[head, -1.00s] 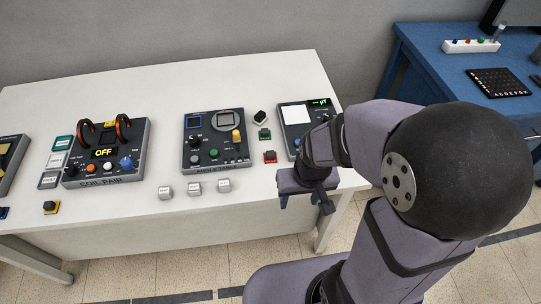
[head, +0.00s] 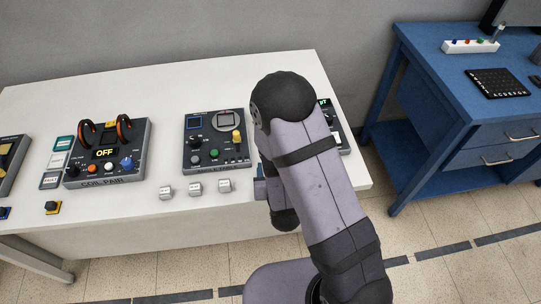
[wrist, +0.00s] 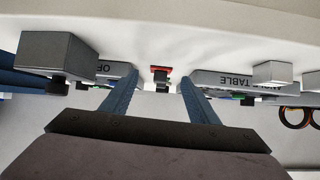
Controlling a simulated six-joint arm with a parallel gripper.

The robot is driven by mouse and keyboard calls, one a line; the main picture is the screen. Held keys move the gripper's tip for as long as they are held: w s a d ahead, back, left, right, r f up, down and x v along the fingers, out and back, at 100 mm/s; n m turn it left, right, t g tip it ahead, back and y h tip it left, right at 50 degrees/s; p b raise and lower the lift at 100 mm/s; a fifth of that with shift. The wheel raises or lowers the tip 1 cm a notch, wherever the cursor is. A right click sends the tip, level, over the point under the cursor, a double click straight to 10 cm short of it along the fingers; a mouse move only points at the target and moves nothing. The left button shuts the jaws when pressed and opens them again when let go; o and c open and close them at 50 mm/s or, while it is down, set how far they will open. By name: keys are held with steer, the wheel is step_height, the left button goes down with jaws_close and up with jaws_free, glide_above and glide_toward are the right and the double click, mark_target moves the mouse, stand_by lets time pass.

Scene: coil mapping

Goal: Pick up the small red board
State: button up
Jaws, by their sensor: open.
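The small red board (wrist: 161,69) shows in the wrist view as a thin red plate on the white table, with a dark part on it. It lies ahead of my gripper (wrist: 159,80), in line with the gap between the two blue fingers. The fingers are open, with nothing visible held between them, and the board looks apart from them. In the head view my arm hides the board, and only a small part of my gripper (head: 260,188) shows at the table's front edge.
The angle-table device (head: 216,139) stands left of my arm, with several white blocks (head: 195,188) in front. A coil-pair device (head: 106,153) is farther left on the white table (head: 215,84). Another device (head: 338,130) is mostly hidden behind my arm. A blue desk (head: 425,90) stands at right.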

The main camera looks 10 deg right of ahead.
steer(key=shift+s+a+r+t, duration=0.1)
steer(key=shift+r+t, duration=0.4)
steer(key=shift+t, duration=0.5)
steer(key=shift+w+f+b, duration=0.35)
steer(key=shift+w+b, duration=0.15)
steer(key=shift+b, duration=0.5)
steer(key=shift+w+f+b, duration=0.1)
steer(key=shift+w+b, duration=0.35)
steer(key=shift+b, duration=0.2)
steer(key=shift+w, duration=0.1)
steer(key=b+x, duration=0.1)
steer(key=b, duration=0.2)
steer(key=b+x, duration=0.2)
steer(key=b, duration=0.1)
steer(key=shift+f, duration=0.35)
steer(key=w+b, duration=0.1)
steer(key=b, duration=0.4)
steer(key=shift+w+f, duration=0.15)
steer(key=shift+f, duration=0.1)
steer(key=shift+w+b, duration=0.15)
steer(key=shift+b, duration=0.9)
